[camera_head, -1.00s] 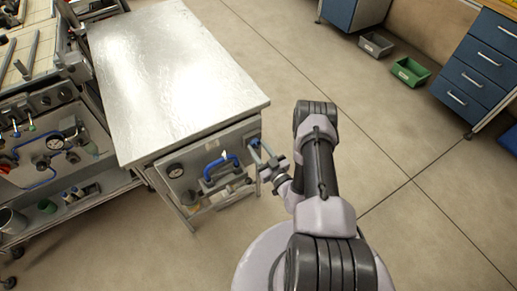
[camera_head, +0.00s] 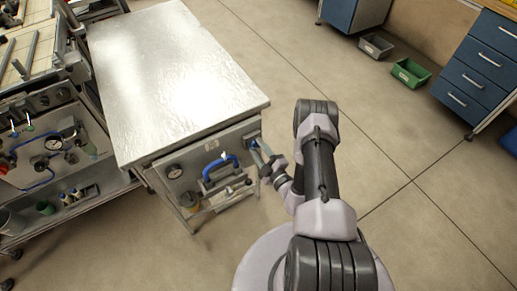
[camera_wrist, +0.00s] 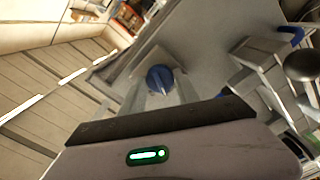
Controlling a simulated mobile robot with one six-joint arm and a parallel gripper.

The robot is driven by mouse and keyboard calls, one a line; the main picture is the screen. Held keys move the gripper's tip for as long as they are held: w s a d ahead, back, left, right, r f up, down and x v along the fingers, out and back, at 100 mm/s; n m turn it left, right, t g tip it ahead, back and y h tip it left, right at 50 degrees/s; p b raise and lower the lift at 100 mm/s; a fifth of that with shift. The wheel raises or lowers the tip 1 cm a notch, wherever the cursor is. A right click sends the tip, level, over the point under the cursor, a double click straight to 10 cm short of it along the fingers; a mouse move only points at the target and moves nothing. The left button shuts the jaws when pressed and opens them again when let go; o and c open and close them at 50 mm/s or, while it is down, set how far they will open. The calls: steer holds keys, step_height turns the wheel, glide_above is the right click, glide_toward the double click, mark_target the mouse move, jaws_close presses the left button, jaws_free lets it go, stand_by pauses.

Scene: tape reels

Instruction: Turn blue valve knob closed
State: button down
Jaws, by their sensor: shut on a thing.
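The blue valve knob (camera_wrist: 160,79) sits on a pale square plate on the front panel. In the wrist view it shows between the two fingers of my gripper (camera_wrist: 160,92), which close on its sides. In the head view my gripper (camera_head: 258,148) reaches the right end of the panel under the metal table (camera_head: 175,80). The knob is mostly hidden there by the fingers. The knob's pointer ridge slants toward the lower right in the wrist view.
Another panel cart (camera_head: 40,135) stands at the left. A green bin (camera_head: 410,73) and blue drawers (camera_head: 480,68) are at the upper right.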

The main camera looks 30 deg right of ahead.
steer(key=shift+n, duration=2.2)
steer(key=shift+w, duration=0.1)
steer(key=c, duration=0.9)
jaws_free()
